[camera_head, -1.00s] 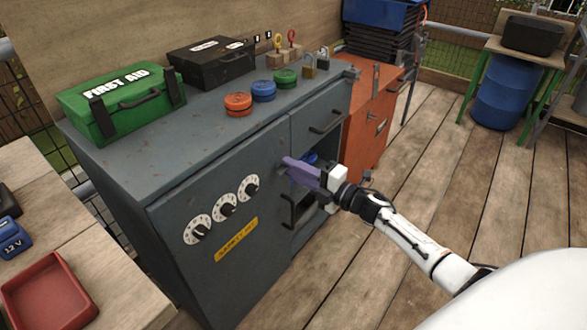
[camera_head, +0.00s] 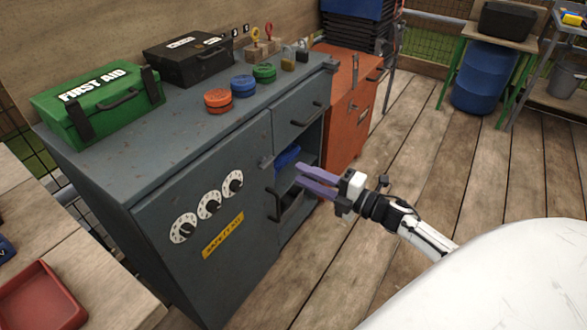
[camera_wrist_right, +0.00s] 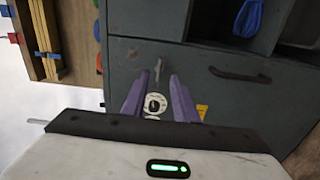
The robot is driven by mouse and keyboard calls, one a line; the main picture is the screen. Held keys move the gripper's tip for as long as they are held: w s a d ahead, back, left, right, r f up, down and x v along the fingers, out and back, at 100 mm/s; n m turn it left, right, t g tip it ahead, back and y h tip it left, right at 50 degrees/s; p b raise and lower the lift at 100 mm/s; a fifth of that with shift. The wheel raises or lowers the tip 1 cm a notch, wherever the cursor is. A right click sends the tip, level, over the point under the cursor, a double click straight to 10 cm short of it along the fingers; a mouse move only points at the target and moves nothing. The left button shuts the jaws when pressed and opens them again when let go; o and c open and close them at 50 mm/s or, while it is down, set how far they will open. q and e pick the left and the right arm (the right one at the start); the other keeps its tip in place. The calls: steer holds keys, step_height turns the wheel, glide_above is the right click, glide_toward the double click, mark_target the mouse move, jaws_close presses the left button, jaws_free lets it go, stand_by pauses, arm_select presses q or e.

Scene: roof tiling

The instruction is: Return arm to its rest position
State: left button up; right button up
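My right gripper (camera_head: 318,185) has two purple fingers spread apart with nothing between them. It is in front of the grey cabinet (camera_head: 170,210), near its open compartment, and apart from it. In the right wrist view the gripper (camera_wrist_right: 160,95) also shows open, with a dial and the cabinet front seen between and beyond its fingers. A blue bundle (camera_head: 286,157) sits inside the compartment; it also shows in the right wrist view (camera_wrist_right: 248,18). My left gripper is not in any view.
A green first aid box (camera_head: 98,100), a black case (camera_head: 188,58) and red, blue and green discs (camera_head: 242,85) stand on the cabinet. An orange cabinet (camera_head: 345,110) stands behind it. A red tray (camera_head: 42,300) is at the lower left. The wooden floor at right is open.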

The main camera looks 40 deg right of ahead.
steer(key=shift+s+d, duration=0.15)
steer(key=shift+s, duration=0.15)
stand_by(0.4)
